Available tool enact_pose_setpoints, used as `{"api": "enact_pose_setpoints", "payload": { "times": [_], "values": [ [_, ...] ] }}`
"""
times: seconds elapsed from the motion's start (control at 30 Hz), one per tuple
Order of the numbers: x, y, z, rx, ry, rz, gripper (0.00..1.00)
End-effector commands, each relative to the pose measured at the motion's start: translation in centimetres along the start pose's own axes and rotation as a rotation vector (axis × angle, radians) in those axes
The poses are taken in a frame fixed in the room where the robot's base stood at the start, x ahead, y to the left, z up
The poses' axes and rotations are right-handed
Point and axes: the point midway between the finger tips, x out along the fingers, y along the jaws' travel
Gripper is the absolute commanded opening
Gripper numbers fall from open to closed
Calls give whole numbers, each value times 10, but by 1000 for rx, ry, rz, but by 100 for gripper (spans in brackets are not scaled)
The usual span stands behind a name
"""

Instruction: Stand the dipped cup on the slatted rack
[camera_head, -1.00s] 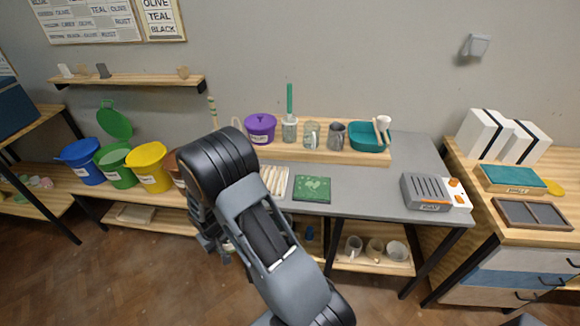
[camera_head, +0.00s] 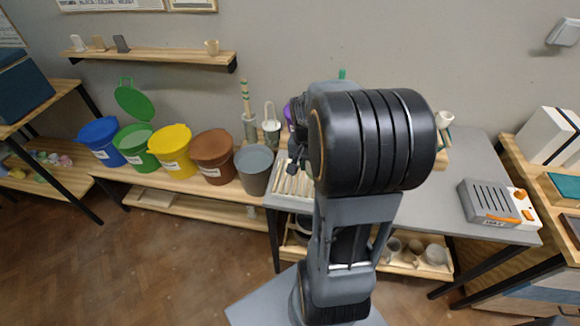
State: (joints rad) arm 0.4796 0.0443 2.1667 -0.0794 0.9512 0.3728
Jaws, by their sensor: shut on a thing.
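The slatted rack (camera_head: 291,184) lies at the left end of the grey worktable. It has pale slats, and my arm covers its right part. My gripper (camera_head: 299,160) shows only as dark parts at the left edge of my large black arm link, over or near the rack's back edge. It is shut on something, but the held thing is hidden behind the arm. I cannot make out a dipped cup in it or on the visible slats.
A grey bucket (camera_head: 255,169) stands just left of the rack, beside a brown bucket (camera_head: 212,156) and a yellow bucket (camera_head: 171,150). A slotted heater (camera_head: 489,203) is at the table's right end. Several cups stand on the lower shelf (camera_head: 405,262). My arm hides the table's middle.

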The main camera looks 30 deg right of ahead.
Motion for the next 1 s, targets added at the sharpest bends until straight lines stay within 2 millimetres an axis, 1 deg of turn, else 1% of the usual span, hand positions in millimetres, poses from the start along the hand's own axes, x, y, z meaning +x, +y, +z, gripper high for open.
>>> {"api": "enact_pose_setpoints", "payload": {
  "times": [0.03,0.2,0.23,0.3,0.4,0.57,0.8,1.0],
  "values": [
    [4,-9,-9,0,-4,2,0],
    [21,-40,-41,5,-4,2,0],
    [24,-45,-46,6,-4,2,0],
    [38,-54,-54,6,-5,3,0],
    [53,-65,-63,6,-3,2,0],
    [70,-77,-72,5,-1,1,0],
    [80,-85,-78,3,1,0,0],
    [105,-88,-80,2,-1,1,0]
  ]
}}
